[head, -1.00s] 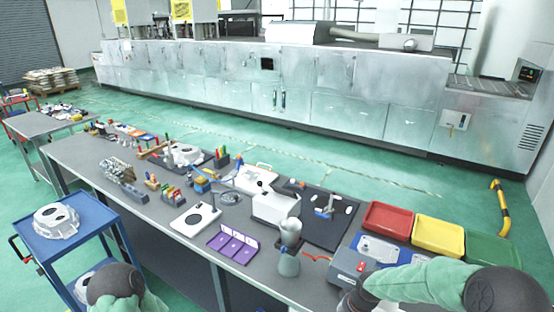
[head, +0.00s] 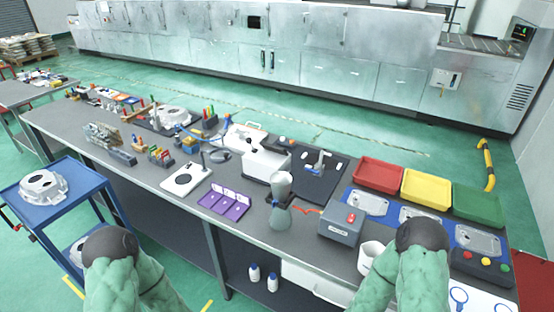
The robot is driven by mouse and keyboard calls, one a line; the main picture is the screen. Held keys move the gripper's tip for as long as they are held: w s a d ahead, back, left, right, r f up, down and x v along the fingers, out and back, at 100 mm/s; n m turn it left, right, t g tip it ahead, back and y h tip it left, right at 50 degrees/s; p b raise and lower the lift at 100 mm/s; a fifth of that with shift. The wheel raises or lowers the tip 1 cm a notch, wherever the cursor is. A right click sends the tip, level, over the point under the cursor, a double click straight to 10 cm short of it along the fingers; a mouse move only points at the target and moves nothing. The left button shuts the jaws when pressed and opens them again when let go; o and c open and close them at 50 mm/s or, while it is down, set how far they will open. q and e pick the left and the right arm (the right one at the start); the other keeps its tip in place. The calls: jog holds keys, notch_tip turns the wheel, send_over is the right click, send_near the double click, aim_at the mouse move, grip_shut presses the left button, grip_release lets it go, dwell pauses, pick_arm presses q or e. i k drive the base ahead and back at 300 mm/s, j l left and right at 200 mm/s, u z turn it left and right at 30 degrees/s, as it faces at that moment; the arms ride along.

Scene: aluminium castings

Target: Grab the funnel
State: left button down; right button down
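A pale grey, cone-like vessel that looks like the funnel (head: 281,184) stands upright near the front edge of the long grey table, right of the purple tray. My two green-sleeved arms with dark rounded joints show at the bottom left and bottom right. Neither gripper shows in the head view.
A purple tray (head: 226,201) lies left, a white box (head: 266,164) behind. Red (head: 378,174), yellow (head: 427,188) and green (head: 478,202) bins stand at right.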

aim_at(280, 181)
jog(key=i+j+z, duration=0.3)
jog(key=i+j, duration=0.2)
jog(key=j, duration=0.2)
jog(key=i+j+z, duration=0.15)
jog(key=j, duration=0.25)
jog(key=i, duration=0.1)
